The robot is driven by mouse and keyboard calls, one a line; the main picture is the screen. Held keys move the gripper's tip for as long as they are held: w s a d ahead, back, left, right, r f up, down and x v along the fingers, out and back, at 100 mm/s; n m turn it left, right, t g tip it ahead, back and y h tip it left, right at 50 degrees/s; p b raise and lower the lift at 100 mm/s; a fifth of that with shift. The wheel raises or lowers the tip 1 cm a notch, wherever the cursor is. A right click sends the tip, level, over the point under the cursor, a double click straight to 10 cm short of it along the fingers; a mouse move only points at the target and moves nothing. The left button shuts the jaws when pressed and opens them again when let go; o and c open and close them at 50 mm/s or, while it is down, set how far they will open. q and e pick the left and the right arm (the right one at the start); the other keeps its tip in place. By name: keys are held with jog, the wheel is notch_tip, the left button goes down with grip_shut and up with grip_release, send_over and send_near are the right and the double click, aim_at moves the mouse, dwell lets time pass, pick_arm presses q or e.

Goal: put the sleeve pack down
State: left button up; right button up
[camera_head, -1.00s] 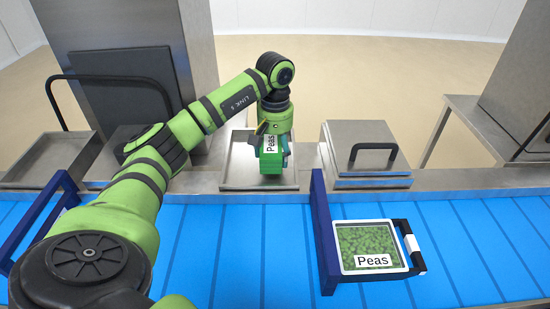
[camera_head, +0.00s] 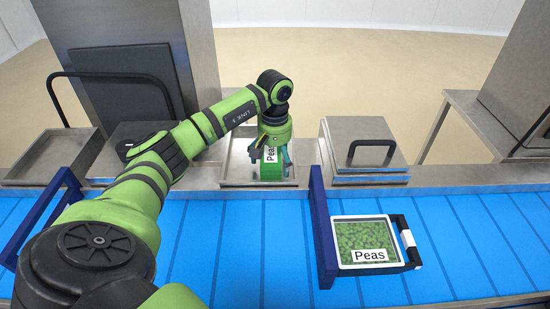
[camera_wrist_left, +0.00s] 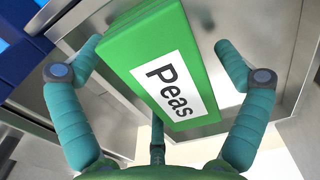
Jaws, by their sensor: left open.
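The sleeve pack is a green box with a white "Peas" label (camera_head: 270,155). In the head view it stands in the shallow metal tray (camera_head: 231,174) behind the belt, partly hidden by my left gripper (camera_head: 272,160). In the left wrist view the green sleeve pack (camera_wrist_left: 165,65) lies between the spread teal fingers of my left gripper (camera_wrist_left: 157,62). Both side fingers are apart from the pack, and the gripper is open. The pack's underside is hidden. My right gripper is not in view.
A blue belt (camera_head: 240,240) runs across the front. On it a clear-topped tray of peas (camera_head: 362,238) sits beside a dark blue upright guide (camera_head: 322,230). A lidded metal box with a black handle (camera_head: 364,150) stands right of the metal tray. Another metal tray (camera_head: 50,160) is at left.

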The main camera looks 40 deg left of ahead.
aim_at(275, 154)
pick_arm(q)
jog(key=shift+r, duration=0.1)
jog(key=shift+r, duration=0.25)
notch_tip(275, 154, up, 6)
jog(key=b, duration=0.2)
jog(key=shift+r+b, duration=0.25)
jog(key=shift+b, duration=0.05)
notch_tip(275, 154, up, 4)
jog(key=shift+r, duration=0.55)
